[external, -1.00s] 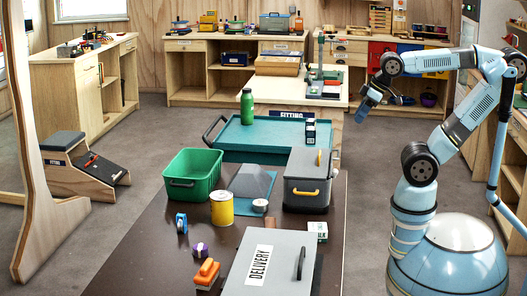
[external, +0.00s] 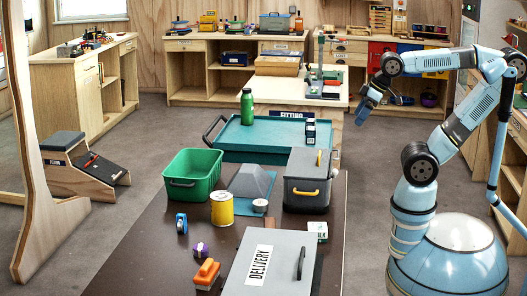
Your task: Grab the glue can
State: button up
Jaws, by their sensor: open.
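The likely glue can is a yellow can (external: 221,210) with a pale lid, standing upright on the dark brown table. Its label cannot be read. It stands in front of the green bin and left of the grey wedge-shaped block. My gripper (external: 364,112) is at the end of my raised arm on the right, pointing down and left. It is open and empty, well apart from the can, up and to the right of it in the picture.
Around the can are a green bin (external: 192,178), a grey wedge block (external: 252,182), a blue tape roll (external: 181,223) and a grey lidded box (external: 307,190). A grey DELIVERY case (external: 270,270) lies in front. A teal tray (external: 262,137) with a green bottle (external: 247,107) is behind.

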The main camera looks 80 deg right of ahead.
jog(key=w+d+f+n+g+h, duration=0.2)
jog(key=w+d+f+n+h, duration=0.15)
jog(key=w, duration=0.25)
jog(key=w+d+f+n+g+h, duration=0.1)
jog(key=w+d+f+n+h, duration=0.1)
jog(key=w+d+n+h, duration=0.3)
jog(key=w+a+f+n+t+h, duration=0.1)
jog(key=w+n+t+h, duration=0.15)
jog(key=w, duration=0.45)
jog(key=w+a+f+n+t+h, duration=0.1)
jog(key=w+n, duration=0.2)
jog(key=w, duration=0.4)
jog(key=n+t+y, duration=0.8)
jog(key=n+t, duration=0.4)
jog(key=n, duration=0.8)
send_over(232, 204)
jog(key=s, duration=0.1)
notch_tip(232, 204, down, 15)
jog(key=shift+g, duration=0.25)
notch_tip(232, 204, down, 7)
jog(key=shift+a, duration=0.1)
jog(key=shift+x, duration=2.5)
